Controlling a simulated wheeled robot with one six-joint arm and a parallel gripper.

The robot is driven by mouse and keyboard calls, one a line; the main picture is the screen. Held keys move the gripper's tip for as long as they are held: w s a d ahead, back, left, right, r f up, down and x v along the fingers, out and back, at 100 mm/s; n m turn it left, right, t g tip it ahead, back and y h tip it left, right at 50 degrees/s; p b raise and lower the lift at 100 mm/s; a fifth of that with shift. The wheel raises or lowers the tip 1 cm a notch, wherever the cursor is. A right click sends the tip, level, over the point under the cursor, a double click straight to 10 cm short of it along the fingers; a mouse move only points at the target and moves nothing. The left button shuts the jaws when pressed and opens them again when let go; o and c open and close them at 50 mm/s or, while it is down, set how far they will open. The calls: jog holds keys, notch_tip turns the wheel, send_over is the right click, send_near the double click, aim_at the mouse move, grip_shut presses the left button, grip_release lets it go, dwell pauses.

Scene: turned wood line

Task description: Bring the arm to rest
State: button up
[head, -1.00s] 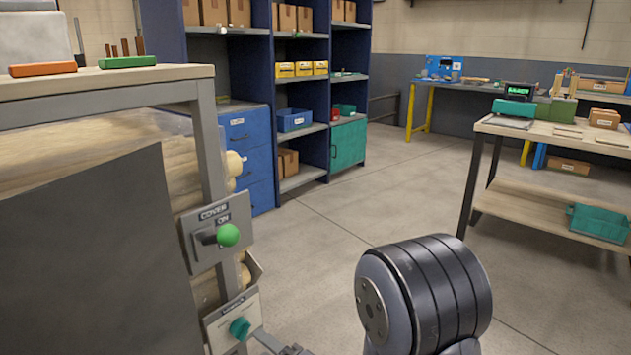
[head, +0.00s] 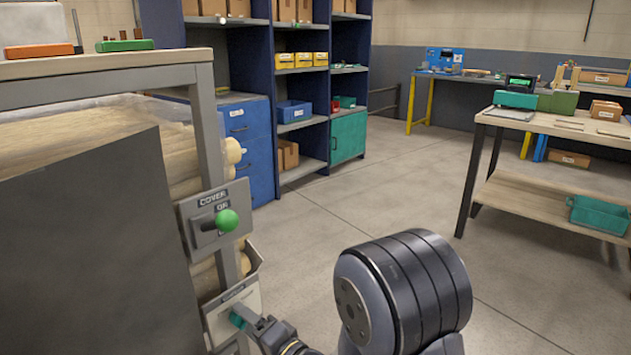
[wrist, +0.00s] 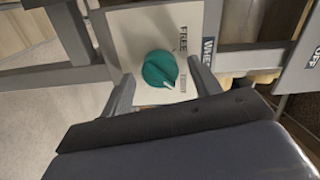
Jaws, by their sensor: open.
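My gripper (wrist: 160,70) is open. In the wrist view its two fingers stand on either side of a round teal knob (wrist: 160,69) on a pale panel. I cannot tell whether they touch it. The knob has a white pointer mark aimed toward the lower label; a FREE label is above it. In the head view my gripper (head: 252,322) is low at centre-left, in front of the panel, and partly hides the knob. My dark, ringed arm joint fills the bottom centre.
The rack frame (head: 205,125) holds wooden rollers. Blue shelving (head: 260,70) stands behind. A workbench (head: 555,125) is at right. The floor (head: 370,190) between is clear.

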jog(key=shift+s+d+n, duration=0.2)
jog(key=shift+d+n, duration=0.05)
jog(key=shift+n, duration=2.6)
jog(key=shift+s+d+n, duration=0.2)
jog(key=shift+s+n, duration=0.05)
jog(key=shift+n, duration=2.55)
jog(key=shift+s+d+n, duration=0.2)
jog(key=shift+d+n, duration=0.05)
jog(key=shift+n, duration=2.6)
